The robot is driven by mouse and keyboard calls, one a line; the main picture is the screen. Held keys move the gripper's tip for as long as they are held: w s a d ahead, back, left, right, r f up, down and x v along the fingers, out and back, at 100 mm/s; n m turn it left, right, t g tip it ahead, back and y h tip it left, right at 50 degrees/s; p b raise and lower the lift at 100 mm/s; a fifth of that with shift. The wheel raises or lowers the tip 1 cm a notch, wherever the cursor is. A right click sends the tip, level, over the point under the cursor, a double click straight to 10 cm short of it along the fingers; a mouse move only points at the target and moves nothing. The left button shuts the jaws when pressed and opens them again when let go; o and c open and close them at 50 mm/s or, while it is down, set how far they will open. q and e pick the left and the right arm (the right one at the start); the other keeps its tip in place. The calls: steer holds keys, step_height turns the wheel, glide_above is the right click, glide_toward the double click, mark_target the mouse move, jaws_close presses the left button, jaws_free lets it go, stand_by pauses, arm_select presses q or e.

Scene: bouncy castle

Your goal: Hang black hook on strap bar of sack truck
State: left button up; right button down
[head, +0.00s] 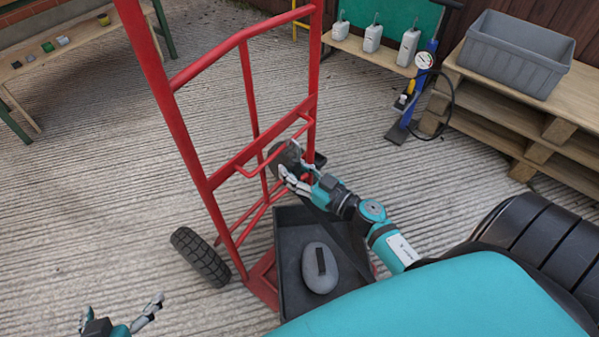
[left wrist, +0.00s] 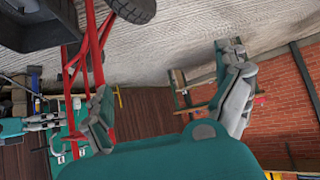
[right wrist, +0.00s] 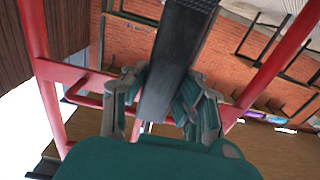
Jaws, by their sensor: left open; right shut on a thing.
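The red sack truck (head: 188,137) stands upright in the head view. Its strap bar (head: 262,157) is a small red loop sticking out from the cross plate. My right gripper (head: 289,181) is close beside and just below the strap bar. It is shut on a black strap-like piece (right wrist: 178,65), which runs between its fingers in the right wrist view. I cannot make out the hook's shape or whether it touches the bar. A black strap (head: 348,240) slants down by the crate. My left gripper (head: 125,320) is open and empty at the lower left; its spread fingers show in the left wrist view (left wrist: 168,112).
A black crate (head: 290,222) with a grey weight (head: 319,268) rests at the truck's base. Wheels (head: 200,257) flank the frame. A pallet stack (head: 510,115) with a grey bin (head: 520,55) and a blue pump (head: 410,105) stand right.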

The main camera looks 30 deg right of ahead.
arm_select(q)
steer(key=w+d+r+t+h+b, duration=0.1)
steer(key=w+d+r+t+b, duration=0.1)
steer(key=w+r+t, duration=0.3)
steer(key=shift+w+d+r+t+h, duration=0.4)
steer(key=shift+r+t, duration=0.2)
steer(key=shift+r, duration=1.2)
arm_select(e)
steer(key=shift+w+a+f, duration=0.25)
steer(key=shift+w+f, duration=0.35)
steer(key=shift+w, duration=0.1)
steer(key=shift+w+a+f, duration=0.25)
steer(key=shift+w+f, duration=0.3)
steer(key=shift+w, duration=0.15)
steer(key=c, duration=1)
jaws_free()
steer(key=shift+o, duration=0.2)
